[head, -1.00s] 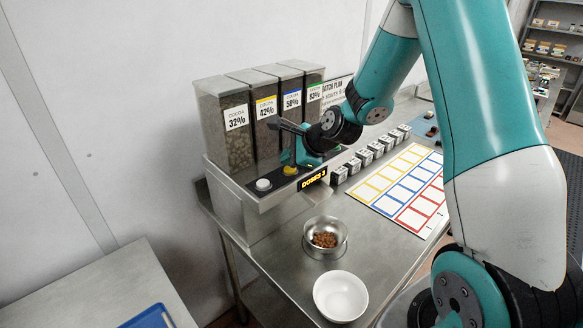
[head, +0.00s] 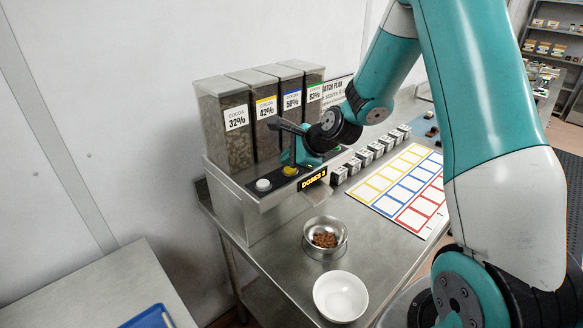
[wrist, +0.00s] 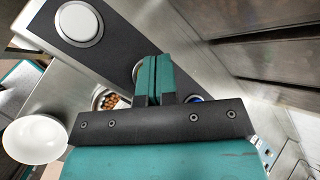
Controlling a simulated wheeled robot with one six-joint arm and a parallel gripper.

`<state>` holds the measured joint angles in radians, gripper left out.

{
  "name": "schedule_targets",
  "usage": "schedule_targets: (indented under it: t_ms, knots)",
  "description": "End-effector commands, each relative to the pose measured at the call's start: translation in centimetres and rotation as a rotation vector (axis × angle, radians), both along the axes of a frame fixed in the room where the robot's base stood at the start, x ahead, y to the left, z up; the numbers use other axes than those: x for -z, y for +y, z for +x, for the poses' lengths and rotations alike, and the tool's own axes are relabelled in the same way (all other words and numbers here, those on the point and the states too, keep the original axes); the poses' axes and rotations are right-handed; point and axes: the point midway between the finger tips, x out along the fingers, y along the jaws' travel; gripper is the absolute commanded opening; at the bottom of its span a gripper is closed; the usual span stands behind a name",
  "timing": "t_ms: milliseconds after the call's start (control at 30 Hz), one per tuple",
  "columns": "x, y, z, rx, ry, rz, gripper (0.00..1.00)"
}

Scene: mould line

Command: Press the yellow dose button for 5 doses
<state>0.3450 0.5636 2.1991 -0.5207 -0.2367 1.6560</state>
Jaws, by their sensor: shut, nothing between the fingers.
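The yellow dose button (head: 290,171) sits on the dispenser's dark front panel, between a white button (head: 263,185) and my gripper. My gripper (head: 291,160) is shut and empty, with its tips pointing down right at the yellow button. I cannot tell whether they touch it. In the wrist view the shut fingers (wrist: 155,80) hide most of the button under them. The display (head: 313,179) reads DOSES 3. A metal bowl (head: 313,247) below the dispenser holds brown pieces.
Several clear bins (head: 232,147) with cocoa labels stand behind the panel. The white button (wrist: 78,22) and part of a blue button (wrist: 195,99) flank the fingers. An empty white bowl (head: 341,297) stands in front; small cartons (head: 364,158) and a coloured grid sheet (head: 397,181) lie right.

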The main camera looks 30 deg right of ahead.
Motion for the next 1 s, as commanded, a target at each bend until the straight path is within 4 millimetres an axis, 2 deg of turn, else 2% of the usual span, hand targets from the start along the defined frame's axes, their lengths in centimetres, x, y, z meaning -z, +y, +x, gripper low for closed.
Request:
schedule_targets:
  t_ms: [367, 633, 1000]
  knots:
    - [0.06, 0.0, -0.01, 0.0, 0.0, 0.0, 0.0]
    - [0.93, 0.01, -0.02, 0.0, 0.0, 0.0, 0.0]
    - [0.76, 0.0, -0.03, -0.001, 0.001, 0.0, 0.0]
